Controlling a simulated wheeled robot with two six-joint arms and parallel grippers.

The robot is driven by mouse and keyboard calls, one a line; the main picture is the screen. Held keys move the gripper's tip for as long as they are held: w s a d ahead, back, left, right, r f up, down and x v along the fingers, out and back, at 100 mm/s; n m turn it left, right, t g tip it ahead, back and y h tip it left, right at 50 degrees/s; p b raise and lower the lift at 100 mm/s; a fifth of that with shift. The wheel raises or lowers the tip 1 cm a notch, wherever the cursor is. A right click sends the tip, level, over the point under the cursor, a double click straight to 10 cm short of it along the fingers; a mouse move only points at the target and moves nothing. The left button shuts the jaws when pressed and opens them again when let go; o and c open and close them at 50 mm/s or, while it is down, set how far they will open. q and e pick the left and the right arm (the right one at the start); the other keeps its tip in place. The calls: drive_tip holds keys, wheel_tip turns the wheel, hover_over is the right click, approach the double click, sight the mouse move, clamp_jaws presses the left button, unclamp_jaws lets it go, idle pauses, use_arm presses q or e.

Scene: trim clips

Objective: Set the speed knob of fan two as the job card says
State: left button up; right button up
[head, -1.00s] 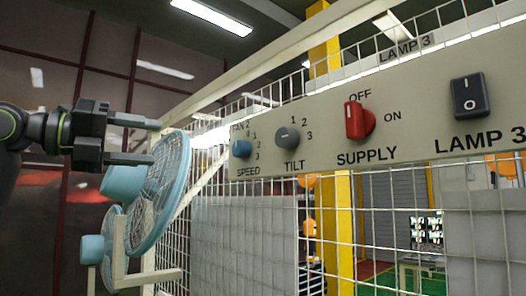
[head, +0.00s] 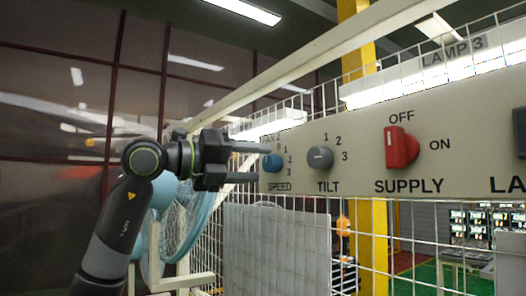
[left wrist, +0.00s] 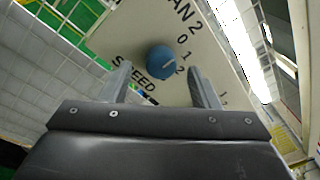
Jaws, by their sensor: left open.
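The blue speed knob (head: 273,163) of fan two sits at the left end of the beige panel (head: 355,171), with marks 0, 1, 2 and 3 beside it. It also shows in the left wrist view (left wrist: 160,60), where its pale pointer line lies toward the 1 and 2 side; I cannot tell the exact mark. My left gripper (head: 262,162) is open and empty, its fingertips close to the knob. In the wrist view the knob lies just ahead of the gap between the fingers (left wrist: 159,80). My right gripper is not in view. No job card is visible.
The grey tilt knob (head: 320,158) is close to the right of the speed knob. Farther right are the red supply knob (head: 400,148) and a dark lamp switch (head: 520,132). White wire mesh (head: 230,240) stands below the panel. The blue fan (head: 187,225) is partly behind my left arm.

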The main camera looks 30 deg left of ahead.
use_arm(q)
drive_tip(key=shift+p+x, duration=0.35)
drive_tip(key=shift+x, duration=0.55)
drive_tip(key=shift+w+d, duration=0.2)
drive_tip(key=shift+w, duration=0.2)
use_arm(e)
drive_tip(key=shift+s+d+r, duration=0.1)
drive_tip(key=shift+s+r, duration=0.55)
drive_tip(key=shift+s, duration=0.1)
use_arm(q)
drive_tip(key=shift+s, duration=0.1)
drive_tip(key=shift+c, duration=0.4)
drive_tip(key=shift+c, duration=1.1)
drive_tip(key=c, duration=0.7)
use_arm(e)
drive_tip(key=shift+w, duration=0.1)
